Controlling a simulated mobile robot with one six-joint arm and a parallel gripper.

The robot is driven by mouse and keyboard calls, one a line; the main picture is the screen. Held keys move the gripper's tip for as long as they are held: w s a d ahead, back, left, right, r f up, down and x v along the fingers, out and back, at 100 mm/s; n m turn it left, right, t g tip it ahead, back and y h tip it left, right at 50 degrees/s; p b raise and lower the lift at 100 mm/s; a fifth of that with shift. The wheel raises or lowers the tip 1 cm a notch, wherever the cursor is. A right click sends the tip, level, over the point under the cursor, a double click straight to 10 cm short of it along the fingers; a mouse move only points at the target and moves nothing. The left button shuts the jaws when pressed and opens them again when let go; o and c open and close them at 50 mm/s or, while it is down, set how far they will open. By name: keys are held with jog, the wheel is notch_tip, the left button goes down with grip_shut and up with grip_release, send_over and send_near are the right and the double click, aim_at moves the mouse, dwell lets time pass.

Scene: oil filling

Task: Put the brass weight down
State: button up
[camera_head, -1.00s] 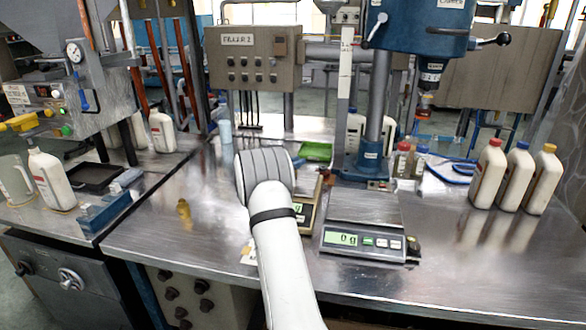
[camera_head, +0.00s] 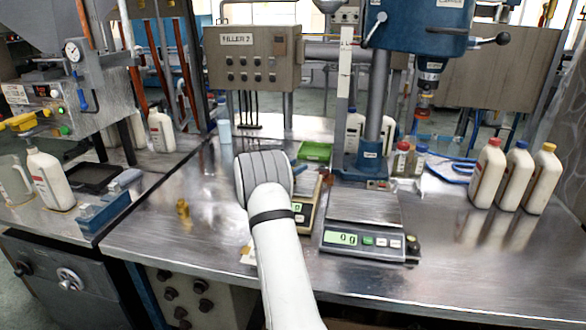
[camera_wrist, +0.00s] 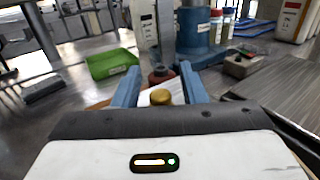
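A small brass weight (camera_head: 183,208) stands upright on the metal table at the left in the head view. In the wrist view a round brass knob (camera_wrist: 160,97) shows low between the two blue fingers of my gripper (camera_wrist: 159,84). The fingers are apart, and gaps show on both sides of the knob. What lies below the knob is hidden by my gripper's housing, so I cannot tell whether the fingers touch it. In the head view my arm hides my gripper. A grey scale (camera_head: 364,240) reads 0 g, its plate bare. A brass-coloured scale (camera_head: 307,215) is partly hidden behind my arm.
A green tray (camera_head: 314,151) lies beyond my arm. A dark red bottle (camera_wrist: 160,75) stands just ahead of the fingers. Several white bottles (camera_head: 517,178) stand at the right. The table's front right is clear.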

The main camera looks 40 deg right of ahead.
jog(key=a, duration=0.4)
jog(key=s+a, duration=0.1)
jog(key=a, duration=0.3)
jog(key=s+a, duration=0.1)
jog(key=a, duration=0.3)
jog(key=shift+r+b, duration=0.15)
jog(key=shift+b, duration=0.15)
jog(key=s+a+r+m+g+y, duration=0.3)
jog(key=s+a+m+y, duration=0.15)
jog(key=s, duration=0.45)
jog(key=s+a+m+t+y, duration=0.2)
jog(key=s+a+m+y, duration=1.1)
jog(key=s+a, duration=1.3)
jog(key=shift+s+a+f+m, duration=0.3)
jog(key=shift+a+m, duration=0.55)
jog(key=shift+m, duration=0.3)
notch_tip(320, 180, up, 7)
jog(key=p, duration=0.6)
jog(key=shift+t, duration=0.4)
jog(key=shift+s, duration=0.1)
